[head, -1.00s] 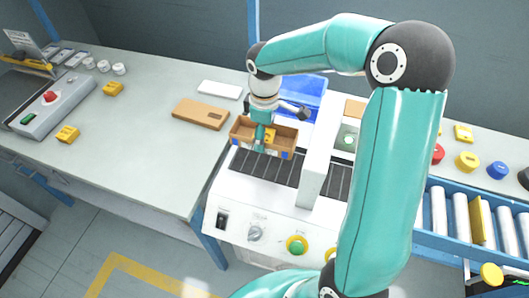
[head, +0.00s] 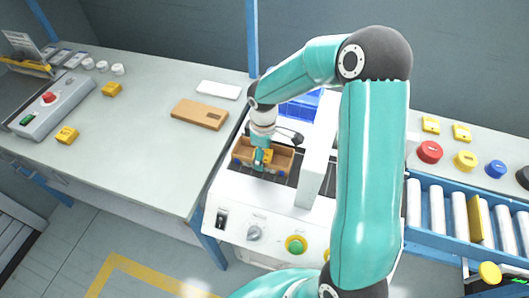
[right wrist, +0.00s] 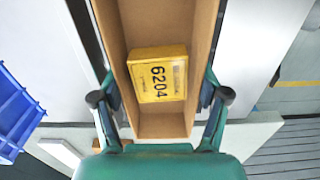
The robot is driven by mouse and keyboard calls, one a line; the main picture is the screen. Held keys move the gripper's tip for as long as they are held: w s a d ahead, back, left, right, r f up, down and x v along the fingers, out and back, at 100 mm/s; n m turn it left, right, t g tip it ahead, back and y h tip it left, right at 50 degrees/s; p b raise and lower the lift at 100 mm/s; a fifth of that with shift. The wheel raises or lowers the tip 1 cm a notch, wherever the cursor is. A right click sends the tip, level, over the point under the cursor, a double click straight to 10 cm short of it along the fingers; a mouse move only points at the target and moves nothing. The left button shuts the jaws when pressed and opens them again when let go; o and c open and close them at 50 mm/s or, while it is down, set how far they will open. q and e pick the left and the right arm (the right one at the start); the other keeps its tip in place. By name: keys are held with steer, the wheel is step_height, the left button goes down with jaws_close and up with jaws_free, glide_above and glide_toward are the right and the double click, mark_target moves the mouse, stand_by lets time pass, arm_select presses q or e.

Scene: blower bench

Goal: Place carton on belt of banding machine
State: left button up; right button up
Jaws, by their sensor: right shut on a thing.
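The carton (head: 284,157) is an open brown cardboard box. My right gripper (head: 262,158) is shut on it from above, with one finger on each long side, as the right wrist view shows (right wrist: 160,97). Inside the carton lies a small yellow box marked 6204 (right wrist: 160,75). The carton is level over the dark slatted belt (head: 291,181) of the white banding machine (head: 228,200), left of its upright arch (head: 316,172). I cannot tell whether its bottom touches the belt. My left gripper is not in view.
A blue bin (head: 300,104) stands behind the machine. A brown flat board (head: 200,114) and a white block (head: 219,90) lie on the bench at left. A roller conveyor (head: 445,210) is at right, with several coloured buttons behind it.

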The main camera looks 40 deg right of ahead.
steer(key=o, duration=1.3)
steer(key=shift+r, duration=0.1)
step_height(320, 180, up, 12)
steer(key=shift+f, duration=0.1)
